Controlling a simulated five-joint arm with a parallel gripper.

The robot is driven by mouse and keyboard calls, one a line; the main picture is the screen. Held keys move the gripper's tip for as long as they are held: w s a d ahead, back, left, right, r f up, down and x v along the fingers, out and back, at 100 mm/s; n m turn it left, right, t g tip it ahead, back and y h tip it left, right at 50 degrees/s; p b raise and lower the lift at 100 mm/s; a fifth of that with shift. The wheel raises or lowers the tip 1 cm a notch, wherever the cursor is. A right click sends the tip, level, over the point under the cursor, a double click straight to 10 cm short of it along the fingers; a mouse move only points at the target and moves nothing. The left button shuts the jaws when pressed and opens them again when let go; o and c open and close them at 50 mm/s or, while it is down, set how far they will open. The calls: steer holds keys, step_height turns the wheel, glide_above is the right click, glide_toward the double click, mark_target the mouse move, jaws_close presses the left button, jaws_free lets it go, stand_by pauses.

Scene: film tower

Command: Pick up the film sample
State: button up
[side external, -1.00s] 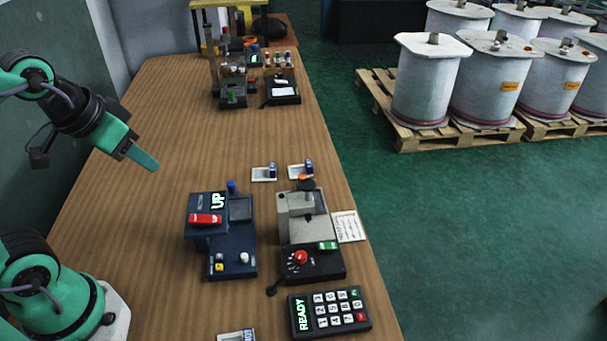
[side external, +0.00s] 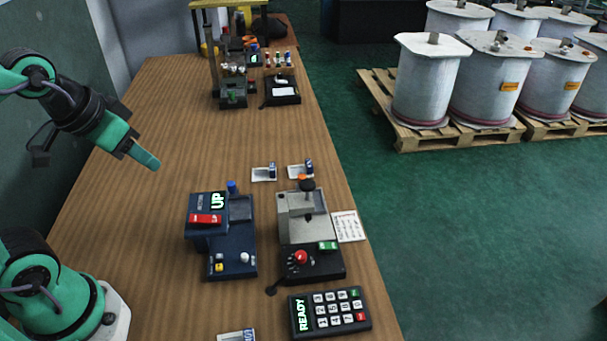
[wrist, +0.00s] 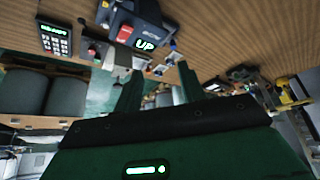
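No item is labelled as the film sample. Two small white trays, each with a blue-and-white piece at its right end, lie beyond the machines in the side view: a left tray (side external: 260,175) and a right tray (side external: 296,172). A third similar tray (side external: 232,337) is partly cut off at the bottom edge. My gripper (side external: 152,162) is high over the left part of the table, pointing down and right, clear of all of them. In the wrist view its two green fingers (wrist: 160,76) are apart with nothing between them.
A blue machine (side external: 227,250) reading UP and a grey machine (side external: 292,231) stand mid-table. A keypad (side external: 345,318) reading READY is in front. More devices (side external: 232,95) stand at the far end. The wooden table (side external: 150,220) is bare on its left side.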

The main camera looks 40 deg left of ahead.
steer(key=w+r+n+g, duration=0.15)
steer(key=w+r, duration=0.25)
steer(key=w, duration=0.6)
steer(key=n+g, duration=0.4)
steer(key=n, duration=0.4)
glide_above(310, 164)
step_height(310, 164, down, 20)
steer(key=shift+s+a+f, duration=0.1)
steer(key=shift+s, duration=0.05)
steer(key=shift+f, duration=4.15)
jaws_close()
